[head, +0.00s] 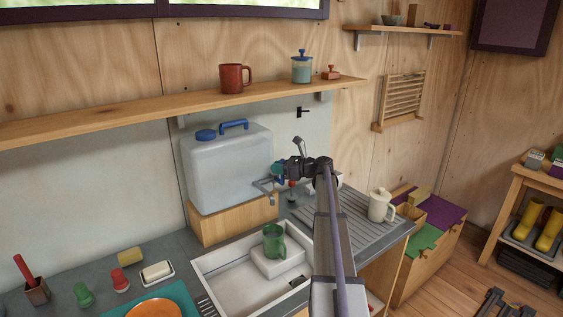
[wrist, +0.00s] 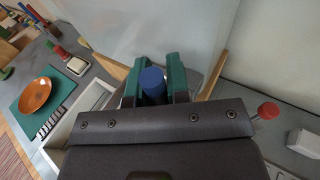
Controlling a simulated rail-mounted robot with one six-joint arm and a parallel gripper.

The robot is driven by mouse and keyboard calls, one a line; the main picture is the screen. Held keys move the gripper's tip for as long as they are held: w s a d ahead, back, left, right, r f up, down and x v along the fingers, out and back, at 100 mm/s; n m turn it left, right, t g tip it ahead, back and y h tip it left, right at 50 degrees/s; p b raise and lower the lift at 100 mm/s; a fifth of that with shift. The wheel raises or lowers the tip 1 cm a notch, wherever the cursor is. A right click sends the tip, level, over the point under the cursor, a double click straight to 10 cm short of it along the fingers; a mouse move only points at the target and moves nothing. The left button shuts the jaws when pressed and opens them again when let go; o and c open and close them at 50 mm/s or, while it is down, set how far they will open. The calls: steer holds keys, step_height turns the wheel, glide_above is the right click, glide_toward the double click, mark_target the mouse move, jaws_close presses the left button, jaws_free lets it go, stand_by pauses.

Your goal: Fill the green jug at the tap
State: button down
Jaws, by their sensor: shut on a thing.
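The green jug (head: 274,243) stands upright on a white block in the sink, below the tap's spout (head: 270,198). I can't make out any water, and the inside of the jug is too small to read. My gripper (head: 279,169) is at the tap, above and a little right of the jug. In the wrist view its green fingers (wrist: 153,84) are shut on a blue tap knob (wrist: 152,78). A red tap knob (wrist: 268,110) is to the right, clear of the fingers. The jug is hidden in the wrist view.
A white water tank (head: 225,170) stands on a wooden block behind the sink (head: 213,268). A cream lidded jug (head: 381,206) is on the drainboard (head: 345,222) at right. An orange plate (head: 155,308) and soap dish (head: 157,273) are at left. A shelf (head: 160,105) runs above.

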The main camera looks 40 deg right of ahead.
steer(key=c, duration=1.1)
jaws_free()
steer(key=shift+s, duration=0.1)
steer(key=p+v, duration=0.1)
steer(key=v, duration=0.9)
steer(key=shift+s, duration=0.3)
steer(key=shift+d+r, duration=0.1)
steer(key=shift+d, duration=0.05)
